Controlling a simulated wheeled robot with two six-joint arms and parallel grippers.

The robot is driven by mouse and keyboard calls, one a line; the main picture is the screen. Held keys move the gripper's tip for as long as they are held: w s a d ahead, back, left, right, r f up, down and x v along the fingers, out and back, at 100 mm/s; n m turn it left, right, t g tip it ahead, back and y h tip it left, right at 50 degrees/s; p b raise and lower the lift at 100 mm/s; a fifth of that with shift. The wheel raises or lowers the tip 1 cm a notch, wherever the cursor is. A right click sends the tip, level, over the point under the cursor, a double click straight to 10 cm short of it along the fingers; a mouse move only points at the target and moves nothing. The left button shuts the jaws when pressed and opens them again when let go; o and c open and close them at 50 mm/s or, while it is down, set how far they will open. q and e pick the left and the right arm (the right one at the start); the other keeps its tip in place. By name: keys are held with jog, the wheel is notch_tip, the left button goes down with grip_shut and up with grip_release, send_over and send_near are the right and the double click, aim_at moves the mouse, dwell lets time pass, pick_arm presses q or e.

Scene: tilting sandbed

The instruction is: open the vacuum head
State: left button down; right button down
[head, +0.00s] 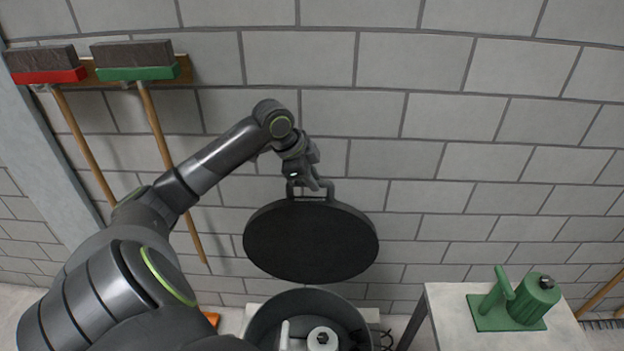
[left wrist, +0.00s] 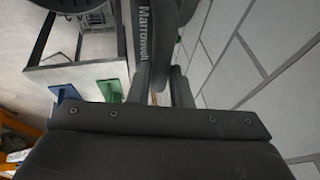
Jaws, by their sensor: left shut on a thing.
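The vacuum head (head: 311,242) is a round black lid with a bracket handle at its top edge. It stands raised and nearly upright above the open round drum (head: 262,318). My left gripper (head: 312,184) is shut on the handle (head: 327,188). Inside the drum are a white cylindrical part (head: 322,338) and a pale upright piece (head: 284,333). In the left wrist view, a dark surface (left wrist: 150,158) with a screwed bar fills the bottom. I cannot tell exactly where the fingertips meet the handle there. My right gripper is not in view.
A pale table (head: 452,318) at the right carries a green device (head: 520,305). A red broom (head: 48,75) and a green broom (head: 136,72) hang at the left. A grey block wall (head: 430,115) stands close behind the lid.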

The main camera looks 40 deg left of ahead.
pick_arm(q)
jog(key=shift+w+a, duration=0.1)
jog(key=shift+w, duration=0.05)
jog(key=c, duration=1.6)
grip_release()
jog(key=shift+o, duration=1.4)
jog(key=shift+r, duration=0.2)
jog(key=b+v, duration=0.7)
jog(key=v, duration=1)
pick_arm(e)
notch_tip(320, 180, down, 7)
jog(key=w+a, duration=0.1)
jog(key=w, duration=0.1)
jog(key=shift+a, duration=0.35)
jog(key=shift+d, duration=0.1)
